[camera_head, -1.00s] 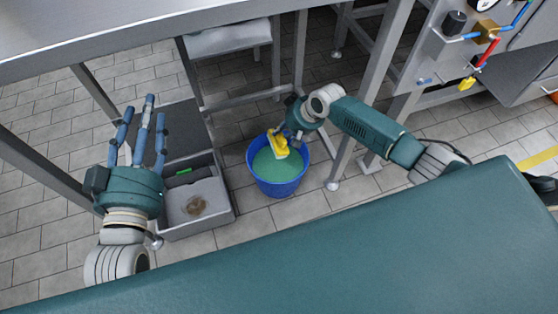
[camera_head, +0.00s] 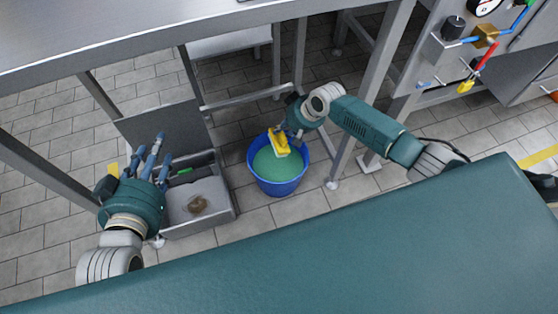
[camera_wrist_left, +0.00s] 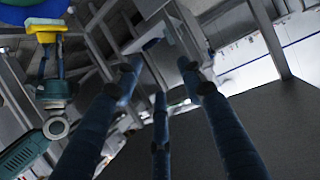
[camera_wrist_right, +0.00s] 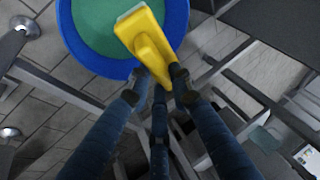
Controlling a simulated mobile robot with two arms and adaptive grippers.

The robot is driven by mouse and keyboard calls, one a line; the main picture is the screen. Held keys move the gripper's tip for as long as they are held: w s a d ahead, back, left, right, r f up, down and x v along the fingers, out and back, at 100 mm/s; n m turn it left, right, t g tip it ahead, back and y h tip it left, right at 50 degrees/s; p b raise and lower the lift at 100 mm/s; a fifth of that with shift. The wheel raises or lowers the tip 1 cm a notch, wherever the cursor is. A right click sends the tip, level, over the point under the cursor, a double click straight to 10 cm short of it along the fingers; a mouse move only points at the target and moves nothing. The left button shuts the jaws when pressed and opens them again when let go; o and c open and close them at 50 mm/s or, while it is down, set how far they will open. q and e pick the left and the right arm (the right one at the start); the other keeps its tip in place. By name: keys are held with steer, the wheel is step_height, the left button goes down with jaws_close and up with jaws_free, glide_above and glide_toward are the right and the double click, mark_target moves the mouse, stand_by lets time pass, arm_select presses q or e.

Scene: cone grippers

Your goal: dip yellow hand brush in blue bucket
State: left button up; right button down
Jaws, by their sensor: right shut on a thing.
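The blue bucket (camera_head: 302,179) stands on the tiled floor with green liquid in it. It also shows in the right wrist view (camera_wrist_right: 178,20). My right gripper (camera_head: 288,134) is shut on the yellow hand brush (camera_head: 279,146) and holds it over the bucket's opening. In the right wrist view the brush (camera_wrist_right: 146,40) sits at the fingertips, in front of the green liquid. Whether its bristles touch the liquid cannot be seen. My left gripper (camera_head: 155,155) is open and empty, above the grey crate left of the bucket. Its spread fingers (camera_wrist_left: 165,75) show in its wrist view.
The grey crate (camera_head: 226,212) stands left of the bucket with its lid raised and a brown item (camera_head: 197,204) inside. A metal table (camera_head: 120,40) and its legs frame the space. A panel with valves (camera_head: 465,45) is at right. Floor right of the bucket is partly clear.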

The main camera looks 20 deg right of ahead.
steer(key=shift+r+p, duration=0.5)
arm_select(q)
steer(key=s+a+f+g, duration=0.2)
steer(key=s+f+g, duration=0.1)
steer(key=s+f, duration=0.1)
steer(key=s+a+f+g+y+p, duration=0.1)
steer(key=s+f+g, duration=0.2)
steer(key=s+f, duration=0.2)
steer(key=shift+s+a+f+y, duration=0.2)
steer(key=shift+a+f+y, duration=0.05)
steer(key=shift+a+y, duration=0.1)
arm_select(e)
steer(key=shift+r, duration=0.55)
